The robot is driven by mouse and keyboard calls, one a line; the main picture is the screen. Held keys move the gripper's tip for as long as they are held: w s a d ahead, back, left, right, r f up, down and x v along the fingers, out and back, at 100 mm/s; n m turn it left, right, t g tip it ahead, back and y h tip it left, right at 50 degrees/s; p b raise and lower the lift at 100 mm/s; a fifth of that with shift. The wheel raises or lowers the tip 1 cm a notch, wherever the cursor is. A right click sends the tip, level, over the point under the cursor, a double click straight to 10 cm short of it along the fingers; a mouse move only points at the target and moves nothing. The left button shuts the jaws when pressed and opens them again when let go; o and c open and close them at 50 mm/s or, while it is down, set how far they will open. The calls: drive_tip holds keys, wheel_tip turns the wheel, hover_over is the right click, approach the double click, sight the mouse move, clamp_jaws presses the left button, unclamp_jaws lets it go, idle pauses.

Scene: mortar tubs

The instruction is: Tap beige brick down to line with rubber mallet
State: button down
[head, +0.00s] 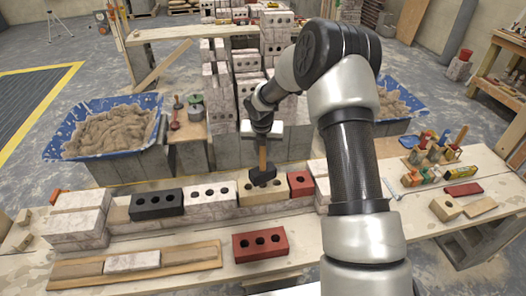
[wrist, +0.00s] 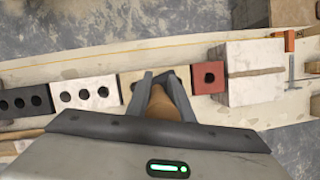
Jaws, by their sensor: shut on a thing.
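The beige brick (head: 278,193) sits in the top row of the low wall, between a whitish holed brick (head: 209,194) and a short red brick (head: 301,184). My gripper (head: 262,137) is above it, shut on the wooden handle of the rubber mallet (head: 263,159). The mallet's dark head hangs down at the beige brick's top; I cannot tell whether it touches. In the wrist view the beige brick (wrist: 127,84) is partly hidden behind the fingers and the handle (wrist: 160,104). A thin yellow line (wrist: 120,54) runs along beyond the row.
A black brick (head: 157,203) stands left in the row, with stacked pale blocks (head: 76,222) at the end. A loose red brick (head: 261,244) lies in front. Blue mortar tubs (head: 66,151) stand behind. Small tools and bottles (head: 432,152) stand right on the table.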

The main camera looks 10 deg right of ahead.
wheel_tip(320, 180, down, 4)
drive_tip(key=b, duration=0.2)
drive_tip(key=shift+f+b, duration=0.1)
drive_tip(key=shift+b, duration=0.25)
drive_tip(key=shift+r+p, duration=0.45)
drive_tip(key=shift+r, duration=0.05)
wheel_tip(320, 180, up, 9)
drive_tip(key=p, duration=0.7)
drive_tip(key=shift+p, duration=0.35)
drive_tip(key=shift+f, duration=0.1)
